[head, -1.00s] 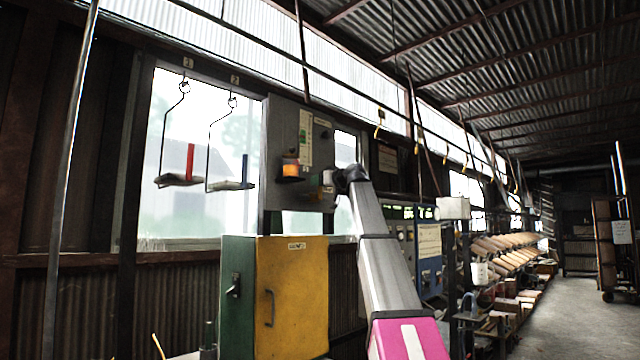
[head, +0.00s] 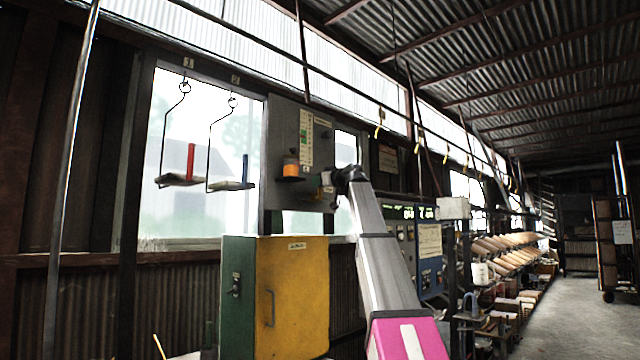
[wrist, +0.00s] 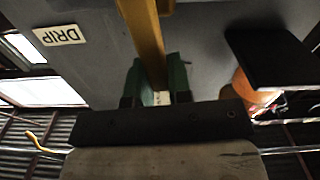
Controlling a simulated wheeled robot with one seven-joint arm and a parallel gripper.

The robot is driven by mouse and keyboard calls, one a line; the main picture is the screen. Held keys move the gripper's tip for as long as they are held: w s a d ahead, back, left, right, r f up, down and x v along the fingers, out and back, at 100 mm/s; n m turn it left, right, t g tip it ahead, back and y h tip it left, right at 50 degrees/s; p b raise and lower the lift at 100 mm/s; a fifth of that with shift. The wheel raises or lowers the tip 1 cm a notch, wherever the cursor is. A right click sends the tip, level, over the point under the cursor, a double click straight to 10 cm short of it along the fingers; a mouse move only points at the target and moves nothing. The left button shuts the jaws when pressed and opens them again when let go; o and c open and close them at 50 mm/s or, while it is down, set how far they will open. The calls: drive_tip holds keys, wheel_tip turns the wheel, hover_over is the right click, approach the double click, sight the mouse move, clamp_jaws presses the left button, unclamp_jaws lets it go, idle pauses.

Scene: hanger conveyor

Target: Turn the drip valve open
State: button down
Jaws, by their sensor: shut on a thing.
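The drip valve's yellow lever (wrist: 146,40) runs down from the top of the wrist view against a grey panel. My gripper (wrist: 157,90) is shut on it, one green finger on each side of the lever. A cream label reading DRIP (wrist: 59,35) is on the panel to the left. In the head view my gripper (head: 326,190) is small and dark at the lower right of the grey panel (head: 284,125); the lever is hard to make out there.
An orange cup-like thing (head: 291,167) sits on a small black shelf, close to my gripper; the shelf (wrist: 280,60) also shows in the wrist view. A yellow cabinet (head: 290,300) stands below the panel. Two hanging trays (head: 180,181) (head: 231,186) are to the left.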

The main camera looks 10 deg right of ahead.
sight(303, 197)
drive_tip(key=shift+s+a+f+n, duration=0.65)
drive_tip(key=shift+f+n, duration=0.35)
drive_tip(key=shift+n, duration=1.75)
drive_tip(key=shift+s+a+f+n, duration=0.4)
drive_tip(key=shift+a+f+n, duration=0.5)
drive_tip(key=shift+n, duration=1.9)
drive_tip(key=shift+s+a+f+n, duration=0.55)
drive_tip(key=shift+f+n, duration=0.55)
drive_tip(key=shift+n, duration=1.65)
drive_tip(key=c, duration=1)
unclamp_jaws()
drive_tip(key=shift+c, duration=0.2)
drive_tip(key=v, duration=1.1)
drive_tip(key=shift+w+f, duration=0.1)
